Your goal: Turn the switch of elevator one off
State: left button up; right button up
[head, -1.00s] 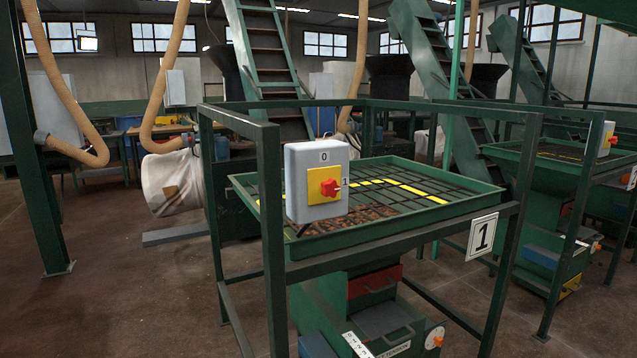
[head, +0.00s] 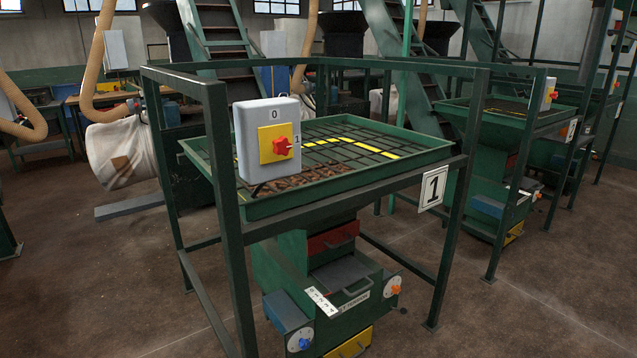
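The switch box (head: 267,141) of elevator one is a grey box on the near corner post of the green frame. It has a yellow plate (head: 268,153) and a red rotary knob (head: 281,146). "0" is marked at its top and "1" at its right; the knob's pale pointer appears to face the "1". A white plate (head: 433,188) with a "1" hangs on the frame's right side. Neither of my grippers is in view.
The green frame (head: 228,200) stands around a hopper tray (head: 400,165) with a grid and brown contents. A lower unit (head: 325,275) with small dials sits beneath. A similar station (head: 500,130) stands at right. The brown floor (head: 90,290) is clear at the left front.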

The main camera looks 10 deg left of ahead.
aim_at(281, 146)
jog(key=z, duration=1.15)
jog(key=i, duration=1.35)
jog(key=u, duration=1.95)
